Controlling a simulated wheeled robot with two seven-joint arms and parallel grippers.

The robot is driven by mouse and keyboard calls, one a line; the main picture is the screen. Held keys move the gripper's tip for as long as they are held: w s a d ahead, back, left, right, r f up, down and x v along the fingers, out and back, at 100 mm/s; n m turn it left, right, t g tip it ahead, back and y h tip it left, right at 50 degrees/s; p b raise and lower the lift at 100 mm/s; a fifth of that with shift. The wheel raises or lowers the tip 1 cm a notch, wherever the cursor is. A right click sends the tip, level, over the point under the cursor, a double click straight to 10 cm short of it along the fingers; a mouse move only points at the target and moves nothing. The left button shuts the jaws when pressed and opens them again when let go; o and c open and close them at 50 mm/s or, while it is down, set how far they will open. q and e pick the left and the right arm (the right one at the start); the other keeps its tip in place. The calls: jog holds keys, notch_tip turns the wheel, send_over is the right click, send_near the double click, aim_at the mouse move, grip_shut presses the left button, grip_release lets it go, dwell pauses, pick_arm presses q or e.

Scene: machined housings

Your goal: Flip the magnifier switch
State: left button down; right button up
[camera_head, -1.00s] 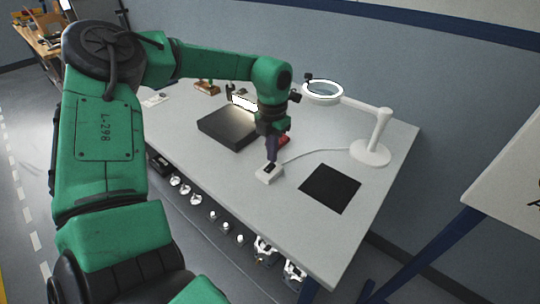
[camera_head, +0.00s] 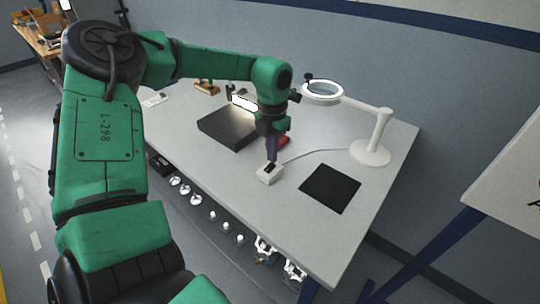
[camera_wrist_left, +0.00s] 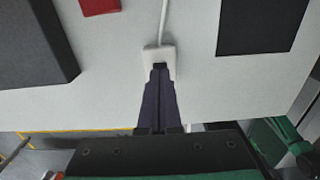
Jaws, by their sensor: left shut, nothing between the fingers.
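The magnifier (camera_head: 322,92) is a white ring lamp on a white arm and round base (camera_head: 370,153) at the right back of the table. Its ring looks bright. A cable runs from the base to a small white switch box (camera_head: 266,176) near the table's front edge. The box also shows in the left wrist view (camera_wrist_left: 152,55). My left gripper (camera_head: 271,162) is shut and empty, pointing down with its tips at the box's dark rocker. In the wrist view the fingertips (camera_wrist_left: 159,68) cover part of the box; whether they touch it I cannot tell. My right gripper is not in view.
A black square mat (camera_head: 330,188) lies to the right. Several small shiny parts (camera_head: 196,199) sit below the table's front edge.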

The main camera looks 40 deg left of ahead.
aim_at(272, 165)
pick_arm(q)
jog(key=shift+f+b, duration=0.95)
jog(key=shift+f, duration=0.05)
dwell(0.8)
jog(key=shift+r, duration=0.1)
jog(key=shift+r+p, duration=2.1)
jog(key=shift+r, duration=1.4)
jog(key=shift+f, duration=0.1)
